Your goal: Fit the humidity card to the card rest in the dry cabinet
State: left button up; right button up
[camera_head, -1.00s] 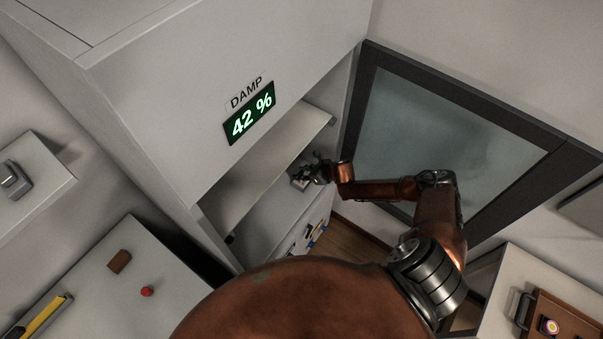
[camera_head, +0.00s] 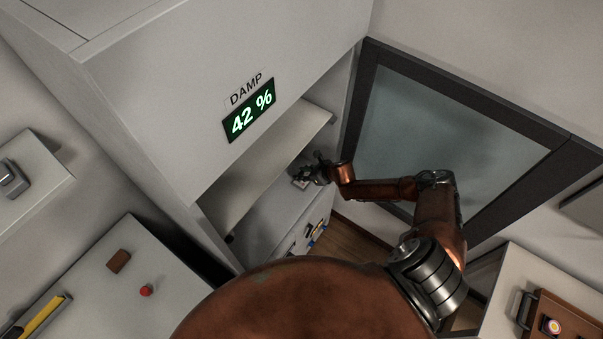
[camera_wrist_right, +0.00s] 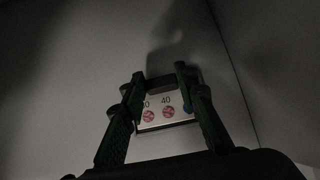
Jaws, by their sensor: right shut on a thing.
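The humidity card (camera_wrist_right: 159,112) shows between the fingers of my right gripper (camera_wrist_right: 160,84) in the right wrist view. It is pale with pink round spots and the number 40 printed on it; the fingers hide its sides. My right gripper (camera_head: 305,174) is shut on it. In the head view the gripper is inside the open dry cabinet (camera_head: 160,120), below the shelf (camera_head: 262,165), near the right side wall. The card looks like a small pale patch there. I cannot make out the card rest. My left gripper is not in view.
The cabinet's glass door (camera_head: 445,130) stands open at the right. A table at lower left bears a brown block (camera_head: 118,261), a red knob (camera_head: 146,290) and a yellow tool (camera_head: 42,316).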

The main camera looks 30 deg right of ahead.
jog(key=shift+f, duration=0.4)
jog(key=o, duration=1.2)
jog(key=shift+r, duration=0.1)
jog(key=shift+o, duration=0.2)
jog(key=v, duration=1.2)
